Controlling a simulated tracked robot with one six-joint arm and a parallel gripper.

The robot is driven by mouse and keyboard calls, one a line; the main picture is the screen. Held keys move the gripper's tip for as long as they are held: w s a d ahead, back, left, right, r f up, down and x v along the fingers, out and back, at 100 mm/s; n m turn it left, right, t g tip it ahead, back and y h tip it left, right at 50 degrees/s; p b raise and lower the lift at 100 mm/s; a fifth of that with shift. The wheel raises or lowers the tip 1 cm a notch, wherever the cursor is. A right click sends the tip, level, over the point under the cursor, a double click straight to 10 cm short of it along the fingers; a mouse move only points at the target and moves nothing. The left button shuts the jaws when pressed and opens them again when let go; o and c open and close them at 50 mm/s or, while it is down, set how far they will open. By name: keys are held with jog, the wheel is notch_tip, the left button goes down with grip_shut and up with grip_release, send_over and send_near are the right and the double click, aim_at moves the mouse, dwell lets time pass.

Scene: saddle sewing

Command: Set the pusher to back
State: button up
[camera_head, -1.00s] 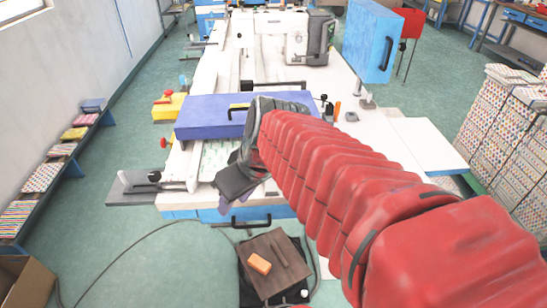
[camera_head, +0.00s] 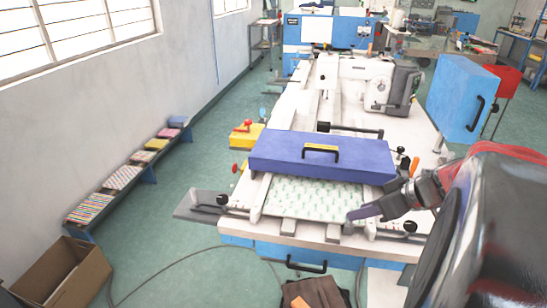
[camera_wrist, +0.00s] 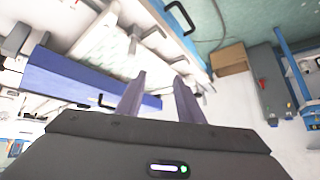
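The sewing machine's long blue-violet block (camera_head: 322,158) lies across the white table and carries a black handle with a yellow strip (camera_head: 321,149). It may be the pusher; no label tells. A patterned white-green plate (camera_head: 315,195) shows in front of it. My gripper (camera_head: 352,216) is at the plate's front right corner, with its grey-violet fingers pointing left; contact cannot be told. In the wrist view the gripper (camera_wrist: 161,78) has its fingers apart with nothing between them. The blue-violet block (camera_wrist: 75,80) shows left of and behind the fingers there.
A blue cabinet (camera_head: 463,98) stands at the right of the machine. A yellow box (camera_head: 246,136) with red parts is at the left. A low bench (camera_head: 145,160) with stacked sheets lines the wall. A cardboard box (camera_head: 62,278) sits front left.

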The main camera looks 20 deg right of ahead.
jog(key=s+d+t, duration=0.1)
jog(key=d, duration=0.5)
jog(key=shift+s+f, duration=0.2)
jog(key=shift+f, duration=0.1)
jog(key=shift+w, duration=0.1)
jog(key=x, duration=1.3)
jog(key=shift+w+d+f, duration=0.25)
jog(key=shift+w+d, duration=0.05)
jog(key=shift+w, duration=0.05)
jog(key=shift+c, duration=0.7)
grip_shut()
